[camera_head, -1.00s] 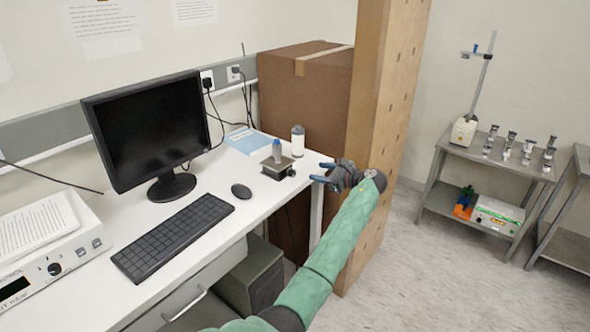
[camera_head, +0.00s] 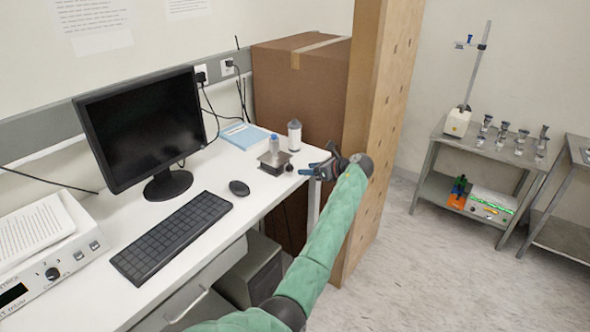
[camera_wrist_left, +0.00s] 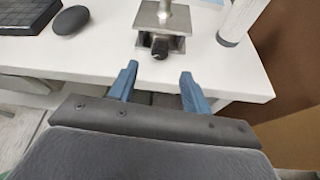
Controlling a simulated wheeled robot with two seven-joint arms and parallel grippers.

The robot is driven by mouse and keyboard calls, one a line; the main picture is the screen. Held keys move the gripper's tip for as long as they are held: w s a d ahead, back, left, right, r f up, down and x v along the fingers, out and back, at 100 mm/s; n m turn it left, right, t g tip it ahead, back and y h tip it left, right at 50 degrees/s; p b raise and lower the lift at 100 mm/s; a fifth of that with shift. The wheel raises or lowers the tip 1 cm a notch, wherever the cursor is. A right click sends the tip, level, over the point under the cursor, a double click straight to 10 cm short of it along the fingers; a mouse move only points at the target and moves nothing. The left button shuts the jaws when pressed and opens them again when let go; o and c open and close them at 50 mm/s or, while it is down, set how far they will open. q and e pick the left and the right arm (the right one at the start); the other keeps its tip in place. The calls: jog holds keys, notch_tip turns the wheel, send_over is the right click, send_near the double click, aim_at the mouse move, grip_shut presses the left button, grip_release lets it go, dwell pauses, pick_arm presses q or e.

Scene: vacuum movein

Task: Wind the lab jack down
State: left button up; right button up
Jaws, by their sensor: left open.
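The lab jack (camera_head: 267,163) is a small metal stand on the white desk near its right front edge. My left gripper (camera_head: 303,175) is open and empty at the desk edge, just right of the jack. In the left wrist view its blue fingers (camera_wrist_left: 158,72) are apart and short of the knob. My right gripper is out of view.
The mouse (camera_head: 239,188), keyboard (camera_head: 172,238) and monitor (camera_head: 145,130) lie further left. A large cardboard box (camera_head: 300,90) and a tall wooden post stand beyond the desk.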

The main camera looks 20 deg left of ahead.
aim_at(292, 169)
pick_arm(q)
jog(key=p+x, duration=0.2)
jog(key=x, duration=0.3)
jog(key=shift+a, duration=0.3)
jog(key=shift+w+a+f, duration=0.2)
jog(key=shift+a+f, duration=0.15)
jog(key=shift+a, duration=0.2)
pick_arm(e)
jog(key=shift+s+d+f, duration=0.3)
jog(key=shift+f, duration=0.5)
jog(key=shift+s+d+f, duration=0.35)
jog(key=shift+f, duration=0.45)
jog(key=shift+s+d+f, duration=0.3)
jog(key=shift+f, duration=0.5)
pick_arm(q)
jog(key=shift+c, duration=0.4)
